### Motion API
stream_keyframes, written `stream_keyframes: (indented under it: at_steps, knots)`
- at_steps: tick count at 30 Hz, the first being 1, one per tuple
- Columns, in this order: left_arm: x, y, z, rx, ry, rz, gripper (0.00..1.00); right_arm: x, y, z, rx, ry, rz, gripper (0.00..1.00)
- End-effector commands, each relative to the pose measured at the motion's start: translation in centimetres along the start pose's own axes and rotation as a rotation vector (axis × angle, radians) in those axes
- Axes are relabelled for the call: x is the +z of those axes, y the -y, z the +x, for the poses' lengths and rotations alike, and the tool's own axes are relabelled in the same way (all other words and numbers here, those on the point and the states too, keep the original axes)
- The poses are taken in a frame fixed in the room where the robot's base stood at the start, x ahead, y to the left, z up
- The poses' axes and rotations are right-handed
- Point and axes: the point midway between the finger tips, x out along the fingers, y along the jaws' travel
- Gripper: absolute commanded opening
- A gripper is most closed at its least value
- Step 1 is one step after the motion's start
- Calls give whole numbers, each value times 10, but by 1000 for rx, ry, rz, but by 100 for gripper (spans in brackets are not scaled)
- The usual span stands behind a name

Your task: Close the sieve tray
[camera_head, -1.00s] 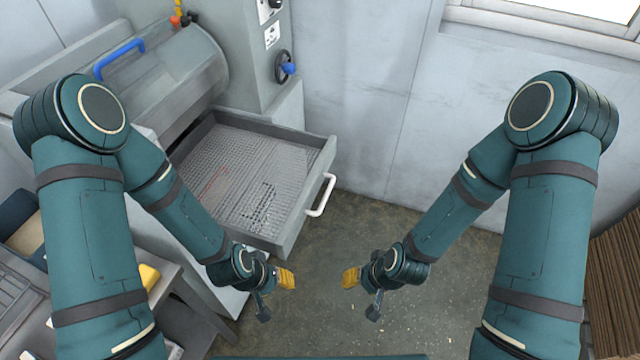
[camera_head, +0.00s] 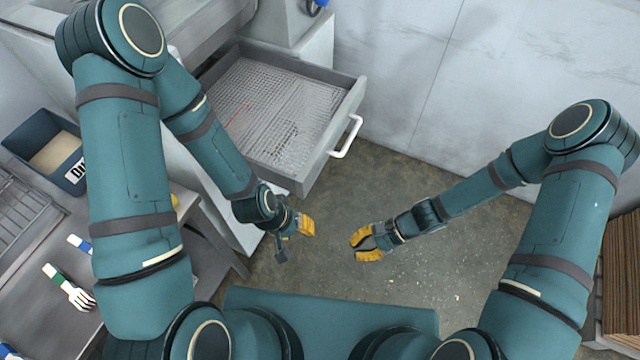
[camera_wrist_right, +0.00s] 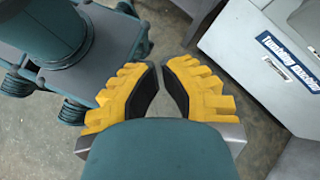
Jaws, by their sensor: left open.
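The sieve tray (camera_head: 357,100) is a grey drawer with a mesh floor, pulled out of the grey machine in the head view. Its white bar handle (camera_head: 347,138) is on the front face. My left gripper (camera_head: 308,226) is open and empty, below and to the left of the handle in the picture, apart from the tray. My right gripper (camera_head: 364,246) is empty below the handle and apart from it. In the right wrist view its yellow fingers (camera_wrist_right: 160,85) are spread with a gap between the tips. The left arm covers part of the tray's left side.
A metal table (camera_head: 50,235) with a brush (camera_head: 70,287) and a dark blue bin (camera_head: 50,145) stands at left. A slatted brown stack (camera_head: 620,270) is at far right. The floor between is clear.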

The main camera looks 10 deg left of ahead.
Motion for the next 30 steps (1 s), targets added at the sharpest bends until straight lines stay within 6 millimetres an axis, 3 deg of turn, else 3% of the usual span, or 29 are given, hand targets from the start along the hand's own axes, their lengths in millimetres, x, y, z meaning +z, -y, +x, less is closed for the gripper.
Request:
stream_keyframes:
  at_steps: [3, 9, 13, 17, 30]
  knots:
    - [4, 6, 15, 1, 6, 2, 38, -13, 37, 9, -209, 220, 207, 0]
    - [7, 10, 26, 1, 13, 5, 38, -39, 94, -15, -549, 482, 402, 0]
    - [8, 11, 28, 2, 15, 6, 38, -52, 111, -30, -672, 558, 447, 0]
    - [8, 11, 29, 2, 15, 7, 38, -53, 119, -33, -707, 580, 457, 0]
    - [7, 14, 38, 2, 11, 7, 38, -27, 170, 15, -700, 580, 456, 0]
